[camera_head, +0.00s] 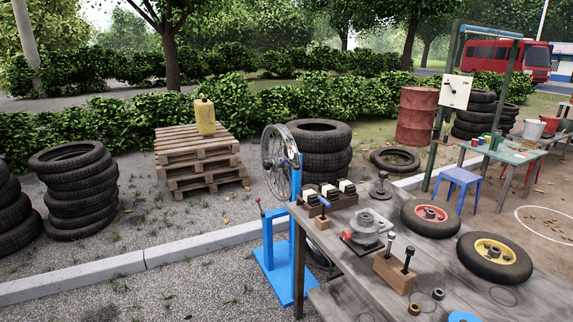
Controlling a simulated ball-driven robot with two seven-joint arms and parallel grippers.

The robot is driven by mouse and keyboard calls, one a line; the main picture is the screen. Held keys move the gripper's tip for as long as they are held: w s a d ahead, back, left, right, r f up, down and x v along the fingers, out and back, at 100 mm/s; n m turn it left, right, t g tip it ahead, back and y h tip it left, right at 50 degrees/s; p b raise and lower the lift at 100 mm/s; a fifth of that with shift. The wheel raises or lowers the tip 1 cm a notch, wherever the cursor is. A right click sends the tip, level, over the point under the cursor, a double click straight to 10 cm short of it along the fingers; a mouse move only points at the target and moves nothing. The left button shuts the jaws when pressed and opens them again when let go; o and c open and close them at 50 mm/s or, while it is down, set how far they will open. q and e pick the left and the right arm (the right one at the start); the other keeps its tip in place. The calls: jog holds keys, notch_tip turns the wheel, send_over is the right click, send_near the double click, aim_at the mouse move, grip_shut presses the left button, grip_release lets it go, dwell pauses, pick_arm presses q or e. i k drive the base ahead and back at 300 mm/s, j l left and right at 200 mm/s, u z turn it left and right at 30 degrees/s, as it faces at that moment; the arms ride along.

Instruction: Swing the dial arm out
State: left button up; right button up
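A blue wheel stand (298,258) stands on the gravel at the left end of the workbench. A spoked wheel (268,153) is mounted upright at its top. A short dark rod with a red knob (258,200) rises from a blue side piece of the stand, left of the main post. It may be the dial arm, but the dial itself is too small to make out. Neither of my grippers is in view.
Stacked tyres (323,150) stand behind the stand. Gravel left of it is clear up to the kerb (190,248).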

aim_at(292, 155)
jog(key=i+j+z, duration=0.1)
jog(key=i+j, duration=0.2)
jog(key=i+j+u, duration=0.2)
jog(key=i+u, duration=0.2)
jog(key=i, duration=0.3)
jog(key=i+u, duration=0.4)
jog(key=i, duration=0.35)
